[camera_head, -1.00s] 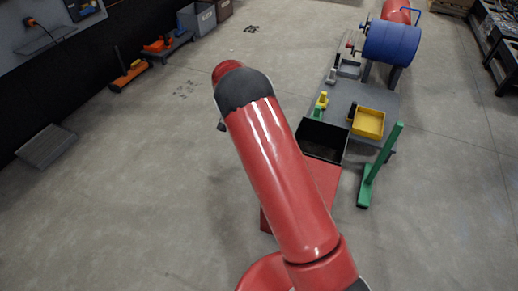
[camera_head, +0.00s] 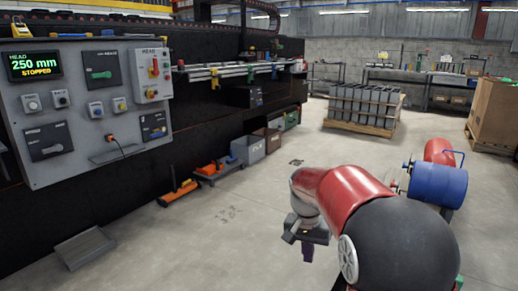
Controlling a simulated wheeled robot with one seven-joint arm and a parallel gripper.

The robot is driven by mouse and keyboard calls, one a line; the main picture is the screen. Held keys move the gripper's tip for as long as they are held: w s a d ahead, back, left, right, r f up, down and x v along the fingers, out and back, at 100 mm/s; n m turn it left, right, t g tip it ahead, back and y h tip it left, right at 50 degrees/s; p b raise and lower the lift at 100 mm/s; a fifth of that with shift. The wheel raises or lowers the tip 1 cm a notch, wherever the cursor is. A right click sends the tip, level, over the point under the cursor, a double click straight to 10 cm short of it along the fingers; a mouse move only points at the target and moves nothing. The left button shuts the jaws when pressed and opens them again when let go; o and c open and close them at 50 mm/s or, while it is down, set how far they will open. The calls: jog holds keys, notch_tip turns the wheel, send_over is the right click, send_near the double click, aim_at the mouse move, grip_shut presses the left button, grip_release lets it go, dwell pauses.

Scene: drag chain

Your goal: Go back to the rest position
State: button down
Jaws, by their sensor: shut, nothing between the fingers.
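My red arm with its black-capped joint fills the lower right of the head view. It is bent, and its far end reaches left over the floor. My gripper (camera_head: 307,254) hangs from the wrist, fingers pointing down, above bare concrete. It is shut and empty, apart from any object. My own arm hides the floor at the lower right.
A control panel (camera_head: 32,100) reading "250 mm STOPPED" stands on the left, with a low sloped step (camera_head: 85,249) below. Grey bins (camera_head: 247,148) line the black wall. A loaded pallet (camera_head: 360,128) is farther back. The middle floor is clear.

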jog(key=s+d+r+n+t+y, duration=0.1)
jog(key=s+r, duration=0.3)
jog(key=s, duration=0.3)
jog(key=s+d+r+n+t, duration=0.1)
jog(key=s+r+t, duration=0.1)
jog(key=s+r, duration=0.3)
jog(key=s+f+n+t, duration=0.2)
jog(key=s, duration=1.1)
jog(key=shift+s+d+f+n+t, duration=0.3)
jog(key=shift+s+f+n, duration=0.05)
jog(key=shift+s+n, duration=0.05)
